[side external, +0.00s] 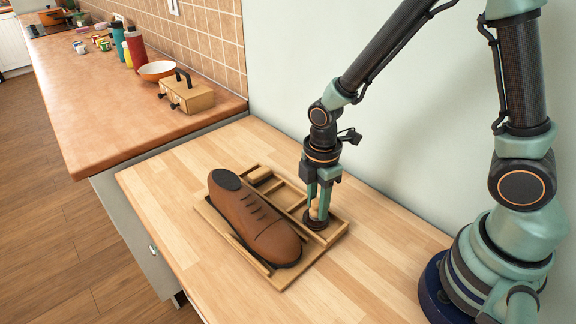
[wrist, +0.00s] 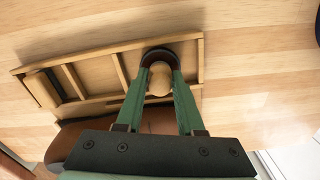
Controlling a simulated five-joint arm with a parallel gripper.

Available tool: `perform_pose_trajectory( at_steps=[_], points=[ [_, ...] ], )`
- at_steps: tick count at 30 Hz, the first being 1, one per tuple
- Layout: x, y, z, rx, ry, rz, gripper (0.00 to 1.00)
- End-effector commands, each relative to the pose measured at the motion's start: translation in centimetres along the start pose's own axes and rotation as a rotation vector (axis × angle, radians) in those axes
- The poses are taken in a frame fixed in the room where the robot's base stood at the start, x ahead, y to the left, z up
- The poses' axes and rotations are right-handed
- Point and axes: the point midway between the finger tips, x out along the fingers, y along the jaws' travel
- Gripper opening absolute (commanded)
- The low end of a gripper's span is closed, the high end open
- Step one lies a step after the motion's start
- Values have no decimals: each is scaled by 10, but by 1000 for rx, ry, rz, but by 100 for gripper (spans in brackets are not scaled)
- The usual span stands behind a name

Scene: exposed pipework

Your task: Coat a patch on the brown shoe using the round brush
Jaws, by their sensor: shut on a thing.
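The brown shoe (side external: 253,220) lies in the wooden tray (side external: 283,284) on the light wood table, its dark opening toward the back left. In the wrist view part of the shoe (wrist: 75,136) shows behind my gripper's mount. The round brush (side external: 316,219) stands upright at the right end of the tray's compartments, its dark round head low down. In the wrist view its wooden knob handle (wrist: 160,80) is between my green fingers. My gripper (side external: 318,206) points down and is shut on the brush handle. Whether the head touches the tray floor is unclear.
The table's front right is clear.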

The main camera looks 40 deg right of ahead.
Motion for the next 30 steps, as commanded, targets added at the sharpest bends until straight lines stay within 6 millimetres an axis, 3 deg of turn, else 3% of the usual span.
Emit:
perform_pose_trajectory(
  at_steps=[30],
  points=[
    [-68,0,0,0,0,1,0]
  ],
)
